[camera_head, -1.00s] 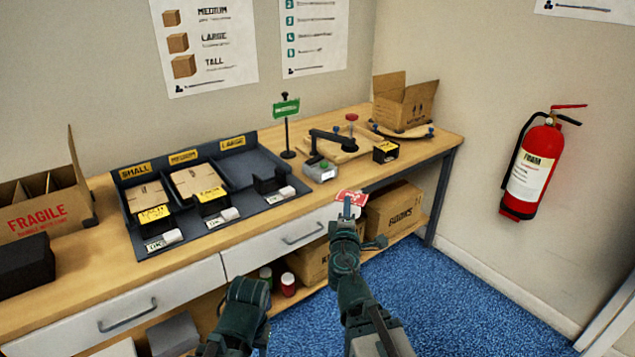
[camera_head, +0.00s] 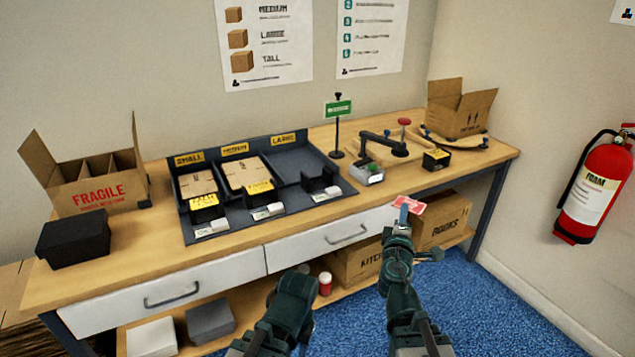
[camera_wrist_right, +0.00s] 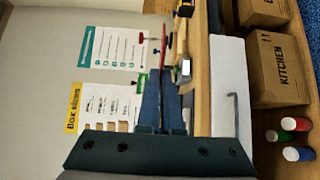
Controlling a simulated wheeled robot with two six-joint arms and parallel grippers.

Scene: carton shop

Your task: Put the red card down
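The red card (camera_head: 408,204) is held at the tip of my right gripper (camera_head: 404,214), in front of the bench's front edge at the right. It appears clear of the bench top. In the right wrist view the fingers of my right gripper (camera_wrist_right: 164,88) are close together, with a thin red edge of the card (camera_wrist_right: 163,58) at their tips. My left arm shows at the bottom middle of the head view, but its fingers are hidden.
The bench (camera_head: 131,253) holds a dark tray (camera_head: 260,229) of cartons, a green sign (camera_head: 338,109), a clamp fixture (camera_head: 384,142) and an open carton (camera_head: 462,112). A FRAGILE box (camera_head: 97,192) and a black box (camera_head: 73,238) stand at the left. Boxes sit on the lower shelf.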

